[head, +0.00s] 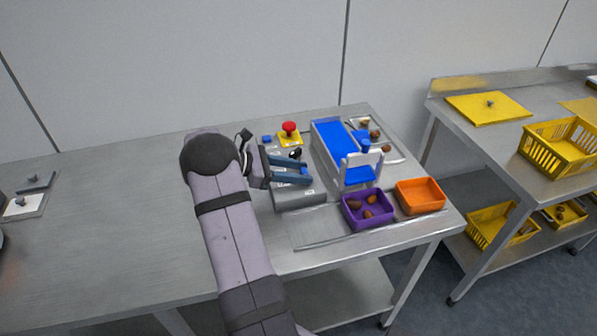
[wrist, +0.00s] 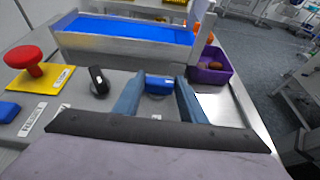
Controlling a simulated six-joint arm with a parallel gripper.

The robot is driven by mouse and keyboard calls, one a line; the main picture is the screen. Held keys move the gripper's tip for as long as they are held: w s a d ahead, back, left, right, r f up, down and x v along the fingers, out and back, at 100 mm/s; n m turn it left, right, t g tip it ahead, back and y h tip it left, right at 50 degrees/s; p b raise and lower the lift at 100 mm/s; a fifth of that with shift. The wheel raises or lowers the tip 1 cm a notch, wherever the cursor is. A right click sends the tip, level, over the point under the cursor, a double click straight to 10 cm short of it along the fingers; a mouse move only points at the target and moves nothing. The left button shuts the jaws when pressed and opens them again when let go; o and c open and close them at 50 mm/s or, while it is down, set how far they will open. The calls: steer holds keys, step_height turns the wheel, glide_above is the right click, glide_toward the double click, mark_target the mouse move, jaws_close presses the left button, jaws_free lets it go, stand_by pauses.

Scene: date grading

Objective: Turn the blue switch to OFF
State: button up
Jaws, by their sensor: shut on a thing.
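The blue switch (wrist: 159,82) is a small blue knob on a round grey base on the grey control panel (head: 298,201). In the wrist view it sits between the two blue-grey fingers of my gripper (wrist: 158,90), which are shut on it. In the head view my gripper (head: 301,171) reaches in from the left over the panel, and only a bit of the blue switch (head: 304,170) shows between the fingertips. The markings around the switch are too small or hidden to read, so its setting cannot be told.
Left of the switch in the wrist view are a black knob (wrist: 98,80), a red mushroom button (wrist: 24,60) on a yellow plate and another blue part (wrist: 8,111). A blue conveyor (head: 336,140), a purple bin (head: 348,212) with dates and an orange bin (head: 420,196) stand to the right.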

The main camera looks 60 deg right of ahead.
steer(key=shift+w+d+r+m+g+y, duration=0.1)
steer(key=shift+d+m+g+y, duration=0.1)
steer(key=shift+m+g+y, duration=0.55)
steer(key=shift+w+d+m+g+y, duration=0.15)
steer(key=shift+m+g+y, duration=0.3)
steer(key=shift+m+y, duration=0.9)
steer(key=o, duration=1.1)
steer(key=shift+c, duration=0.2)
steer(key=shift+b, duration=0.3)
step_height(320, 180, up, 10)
steer(key=b, duration=0.1)
